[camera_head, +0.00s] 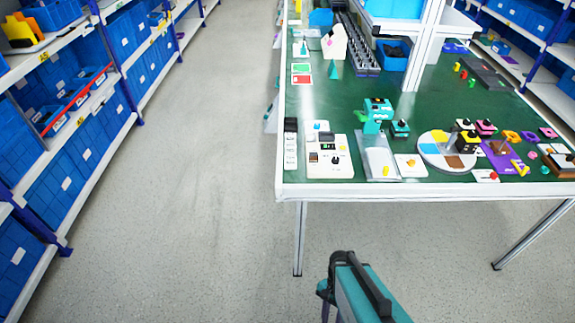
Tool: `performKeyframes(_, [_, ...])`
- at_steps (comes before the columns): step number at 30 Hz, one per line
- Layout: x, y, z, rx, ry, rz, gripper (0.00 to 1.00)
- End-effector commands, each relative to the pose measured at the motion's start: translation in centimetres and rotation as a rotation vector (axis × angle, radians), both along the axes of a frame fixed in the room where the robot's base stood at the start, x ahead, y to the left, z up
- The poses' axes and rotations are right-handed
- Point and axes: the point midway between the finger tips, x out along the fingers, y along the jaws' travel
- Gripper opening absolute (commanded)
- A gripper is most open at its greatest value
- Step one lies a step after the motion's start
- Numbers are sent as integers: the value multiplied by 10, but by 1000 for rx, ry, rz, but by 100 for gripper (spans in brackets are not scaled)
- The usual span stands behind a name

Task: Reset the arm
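Part of my own arm (362,290), teal and black, shows at the bottom of the head view. It is on the near side of the table, apart from the table's front edge. I cannot make out any gripper fingers on it. A cream switch box (329,156) with a dark display and a dark round knob stands near the front left of the table. Nothing of mine touches it. The knob's setting is too small to read.
The green-topped table (440,95) has a white front edge. A round turntable (434,157), a small teal machine (376,114) and several small coloured parts crowd its front. Shelves with blue bins (93,138) line the left. The grey floor (190,160) between is clear.

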Motion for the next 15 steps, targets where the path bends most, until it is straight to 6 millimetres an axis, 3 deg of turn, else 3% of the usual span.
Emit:
performKeyframes(5, [-17,-7,-1,87,-18,203,33])
performKeyframes(15, [-11,-18,-2,256,-75,577,33])
